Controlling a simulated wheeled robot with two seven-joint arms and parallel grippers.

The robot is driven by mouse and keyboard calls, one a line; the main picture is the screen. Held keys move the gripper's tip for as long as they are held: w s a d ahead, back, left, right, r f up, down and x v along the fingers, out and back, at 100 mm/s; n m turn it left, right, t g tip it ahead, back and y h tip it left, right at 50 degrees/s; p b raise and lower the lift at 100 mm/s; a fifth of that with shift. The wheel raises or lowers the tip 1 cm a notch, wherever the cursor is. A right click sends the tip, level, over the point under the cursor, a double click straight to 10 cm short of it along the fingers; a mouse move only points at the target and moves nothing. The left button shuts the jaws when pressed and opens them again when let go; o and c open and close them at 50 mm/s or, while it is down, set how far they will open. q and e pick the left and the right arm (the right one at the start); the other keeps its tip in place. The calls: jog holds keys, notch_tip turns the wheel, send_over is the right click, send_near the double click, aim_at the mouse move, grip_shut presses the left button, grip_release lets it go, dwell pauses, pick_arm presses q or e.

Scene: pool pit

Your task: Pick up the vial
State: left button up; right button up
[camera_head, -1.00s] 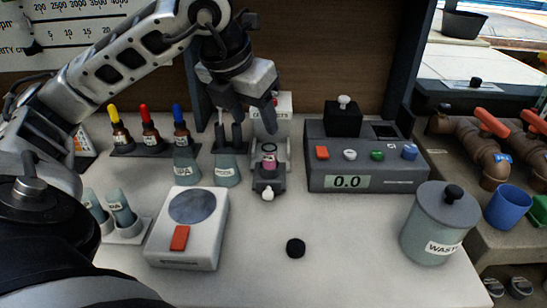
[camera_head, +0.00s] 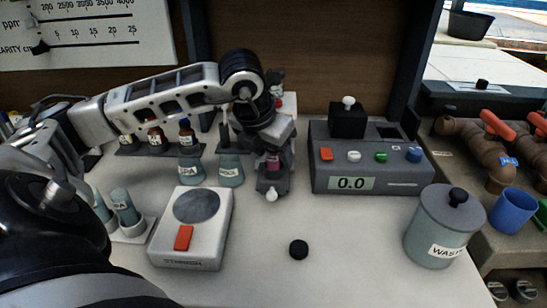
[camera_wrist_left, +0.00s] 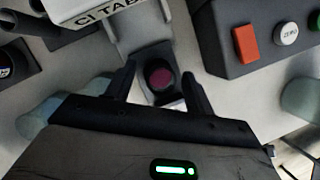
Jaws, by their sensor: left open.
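The vial (camera_head: 273,163), with pink liquid inside, stands in a small dark holder (camera_head: 270,185) at the middle of the bench. In the left wrist view, the vial (camera_wrist_left: 159,77) shows from above as a round pink-red opening in its dark square seat. My left gripper (camera_head: 271,152) is over the vial and pointing down. In the left wrist view, its two open fingers (camera_wrist_left: 158,82) stand on either side of the vial with gaps, apart from it. The gripper and arm partly hide the vial and the stand behind it in the head view. My right gripper is not in view.
A grey meter (camera_head: 365,160) stands right of the vial. Two labelled flasks (camera_head: 229,172) stand close to its left. A white stirrer (camera_head: 196,228), a loose black cap (camera_head: 299,249) and a waste jar (camera_head: 441,228) are nearer. The bench around the cap is clear.

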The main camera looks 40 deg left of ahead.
pick_arm(q)
jog(key=c, duration=1)
jog(key=shift+c, duration=0.2)
jog(key=shift+r, duration=0.1)
jog(key=shift+r, duration=0.5)
notch_tip(320, 180, up, 2)
jog(key=shift+r+b, duration=0.15)
jog(key=shift+b, duration=0.15)
jog(key=s+d+r+b, duration=0.1)
jog(key=s+d+r, duration=0.2)
jog(key=s+r, duration=0.6)
jog(key=s, duration=0.4)
jog(key=shift+s+d+r, duration=0.25)
jog(key=shift+d+r, duration=0.05)
jog(key=shift+d, duration=0.05)
